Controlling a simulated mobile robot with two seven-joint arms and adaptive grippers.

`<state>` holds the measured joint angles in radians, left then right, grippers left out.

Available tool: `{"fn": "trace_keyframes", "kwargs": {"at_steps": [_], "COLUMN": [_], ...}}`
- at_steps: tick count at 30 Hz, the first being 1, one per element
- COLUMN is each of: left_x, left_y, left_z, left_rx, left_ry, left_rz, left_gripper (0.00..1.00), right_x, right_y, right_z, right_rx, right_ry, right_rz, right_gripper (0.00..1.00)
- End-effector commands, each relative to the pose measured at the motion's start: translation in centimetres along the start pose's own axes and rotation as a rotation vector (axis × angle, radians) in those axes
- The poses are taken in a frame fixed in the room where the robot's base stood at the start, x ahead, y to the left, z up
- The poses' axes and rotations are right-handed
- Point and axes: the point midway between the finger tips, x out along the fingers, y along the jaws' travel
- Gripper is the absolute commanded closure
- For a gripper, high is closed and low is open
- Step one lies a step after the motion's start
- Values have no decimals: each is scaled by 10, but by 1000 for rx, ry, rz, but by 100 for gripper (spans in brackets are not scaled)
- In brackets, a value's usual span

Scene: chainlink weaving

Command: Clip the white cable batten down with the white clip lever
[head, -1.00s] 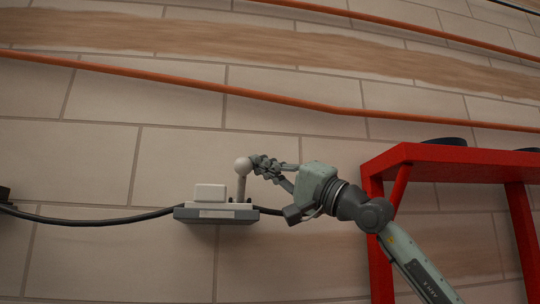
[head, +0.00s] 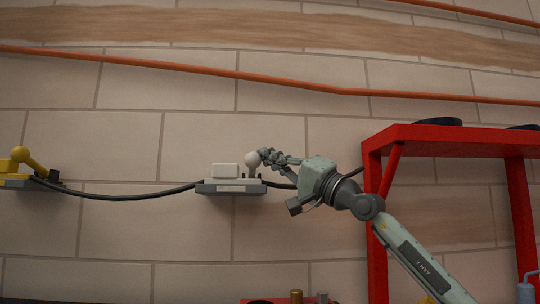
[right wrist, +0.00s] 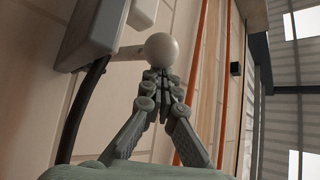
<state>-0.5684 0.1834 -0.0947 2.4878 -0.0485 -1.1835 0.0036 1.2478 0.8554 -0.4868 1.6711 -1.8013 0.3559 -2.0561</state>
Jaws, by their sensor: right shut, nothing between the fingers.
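The white cable batten (head: 225,171) is a white block on a grey wall bracket with a black cable running through. The white clip lever (head: 252,160) has a round white knob and stands at the bracket's right end. My right gripper (head: 264,154) is shut and empty, its fingertips at the knob's right side. In the right wrist view the shut fingertips (right wrist: 160,72) are right at the white knob (right wrist: 159,50); whether they touch it I cannot tell. My left gripper is not in view.
A red frame (head: 450,135) stands to the right, behind my right arm. A yellow lever and block (head: 28,160) sit on another bracket at the left. The black cable (head: 115,197) sags between the brackets. Orange pipes (head: 250,77) cross the wall above.

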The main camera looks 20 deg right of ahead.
Motion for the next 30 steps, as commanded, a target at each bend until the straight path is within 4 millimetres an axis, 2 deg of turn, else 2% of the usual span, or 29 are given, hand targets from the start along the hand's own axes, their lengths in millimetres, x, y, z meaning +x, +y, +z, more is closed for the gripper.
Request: {"fn": "trace_keyframes", "kwargs": {"at_steps": [10,14,17,24,30], "left_x": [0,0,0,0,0], "left_y": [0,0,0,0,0], "left_z": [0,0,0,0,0], "left_rx": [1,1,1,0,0], "left_ry": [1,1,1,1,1], "left_rz": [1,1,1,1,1], "left_gripper": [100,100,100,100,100], "right_x": [-1,-10,-27,-82,-109], "right_y": [1,1,2,4,3], "right_z": [1,0,0,0,0], "right_rx": [1,-1,-1,0,2], "right_ry": [-2,-1,-1,-1,1], "right_rz": [2,3,5,9,4], "right_gripper": [100,100,100,100,100]}}
